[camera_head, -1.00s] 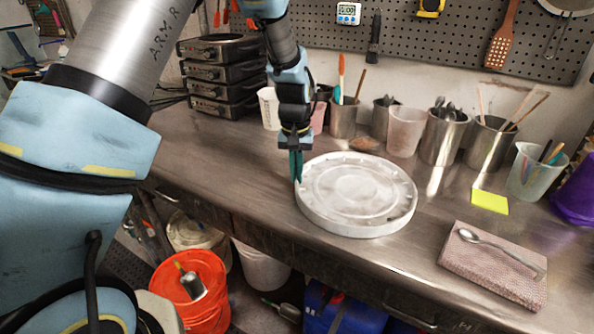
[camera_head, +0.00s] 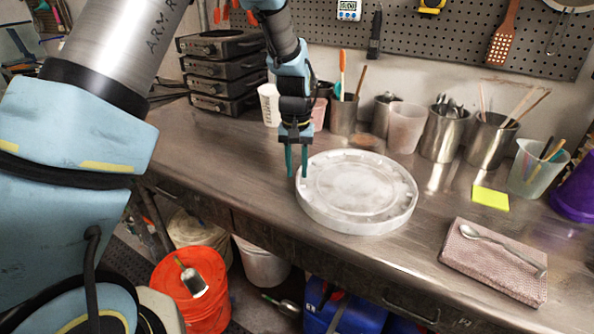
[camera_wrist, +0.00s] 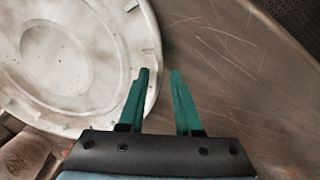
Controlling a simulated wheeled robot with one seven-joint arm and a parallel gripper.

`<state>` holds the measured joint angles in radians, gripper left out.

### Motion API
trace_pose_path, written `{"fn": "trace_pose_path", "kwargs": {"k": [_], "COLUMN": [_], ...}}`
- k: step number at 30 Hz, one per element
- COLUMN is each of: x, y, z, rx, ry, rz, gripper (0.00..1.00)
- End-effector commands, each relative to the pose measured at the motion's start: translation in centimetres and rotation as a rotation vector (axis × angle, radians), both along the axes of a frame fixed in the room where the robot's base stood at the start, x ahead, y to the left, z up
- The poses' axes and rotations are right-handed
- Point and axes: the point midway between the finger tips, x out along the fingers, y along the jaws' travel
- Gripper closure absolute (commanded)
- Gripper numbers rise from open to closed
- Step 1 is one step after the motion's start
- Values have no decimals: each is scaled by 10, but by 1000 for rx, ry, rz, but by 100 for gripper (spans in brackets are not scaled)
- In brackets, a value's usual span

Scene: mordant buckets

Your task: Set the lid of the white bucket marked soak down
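The white round lid (camera_head: 358,188) lies flat on the metal bench top, rim and ribbed edge showing. It also shows in the wrist view (camera_wrist: 58,60), at the left. My gripper (camera_head: 297,172) is at the left edge of the lid, pointing down. Its two teal fingers (camera_wrist: 160,80) are apart with nothing held between them. One finger is close over the lid's rim; I cannot tell whether it touches. A whitish bucket (camera_head: 262,262) stands under the bench beside another pale bucket (camera_head: 200,238); no soak mark is readable on either.
Several metal and plastic cups with tools stand along the back of the bench (camera_head: 250,185). A folded pink cloth (camera_head: 475,268) with a spoon (camera_head: 500,248) lies at the right. A yellow note (camera_head: 490,198) lies behind it. An orange bucket (camera_head: 192,295) with a scoop stands below.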

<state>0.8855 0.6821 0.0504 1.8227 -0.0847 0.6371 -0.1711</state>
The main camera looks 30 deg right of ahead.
Motion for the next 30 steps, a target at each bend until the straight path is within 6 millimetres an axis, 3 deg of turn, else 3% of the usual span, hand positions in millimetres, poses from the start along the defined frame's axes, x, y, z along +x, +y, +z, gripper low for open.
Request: {"fn": "trace_pose_path", "kwargs": {"k": [15, 26, 28, 30], "x": [2, 2, 4, 11], "y": [1, 2, 7, 26], "z": [96, 114, 114, 113], "rx": [-3, -1, -2, -5], "ry": [-3, -1, -2, -6], "rz": [1, 1, 9, 33], "gripper": [67, 67, 67, 67]}}
